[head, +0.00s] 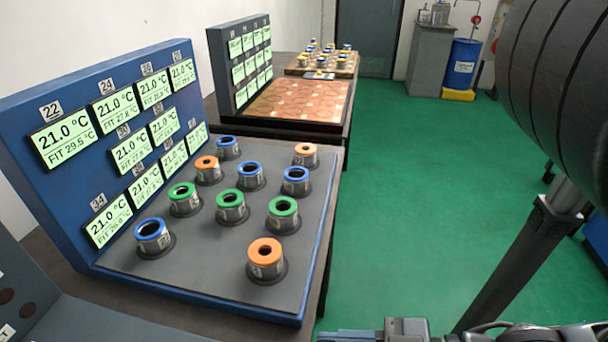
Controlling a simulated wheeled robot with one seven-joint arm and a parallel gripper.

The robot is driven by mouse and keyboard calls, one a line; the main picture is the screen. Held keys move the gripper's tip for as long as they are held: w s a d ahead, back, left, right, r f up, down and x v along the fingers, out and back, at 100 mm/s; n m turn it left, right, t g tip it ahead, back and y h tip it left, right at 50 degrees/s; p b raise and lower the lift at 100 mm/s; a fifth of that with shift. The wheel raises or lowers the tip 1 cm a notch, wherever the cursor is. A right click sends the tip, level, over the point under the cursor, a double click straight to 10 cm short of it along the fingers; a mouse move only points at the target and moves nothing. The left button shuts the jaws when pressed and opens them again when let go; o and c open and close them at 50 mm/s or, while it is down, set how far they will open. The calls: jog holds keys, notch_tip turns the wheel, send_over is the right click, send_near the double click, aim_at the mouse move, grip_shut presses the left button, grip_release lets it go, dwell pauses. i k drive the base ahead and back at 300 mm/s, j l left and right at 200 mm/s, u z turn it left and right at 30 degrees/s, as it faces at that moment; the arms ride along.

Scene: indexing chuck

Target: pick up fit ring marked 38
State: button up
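Several fit rings with coloured tops stand on posts on a grey board. Blue ones include a front-left ring (152,232), a middle ring (251,172) and a right ring (296,176). Green ones are a left ring (184,195), a middle ring (231,202) and a right ring (283,209). Orange ones are a front ring (266,254), a back-left ring (208,165) and a back-right ring (305,151). Their side marks are too small to read, so I cannot tell which is 38. My gripper is not recognisable in this view.
A blue panel (50,108) with several displays reading 21.0 °C rises behind the grey board (215,268). Further back stand a second display panel (222,62) and a wooden board (330,94). A blue barrel (461,64) stands far right.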

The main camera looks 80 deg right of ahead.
aim_at(295, 177)
jog(key=k+l, duration=0.1)
jog(key=l, duration=0.3)
jog(key=k+l+u, duration=0.1)
jog(key=l, duration=0.25)
jog(key=k+l+u, duration=0.1)
jog(key=l, duration=0.3)
jog(key=k+l, duration=0.2)
jog(key=l, duration=0.15)
jog(key=k+l+u, duration=0.1)
jog(key=l, duration=0.3)
jog(key=k+l+u, duration=0.1)
jog(key=k, duration=0.4)
jog(key=k+l, duration=0.15)
jog(key=k, duration=0.35)
jog(key=l+u, duration=0.05)
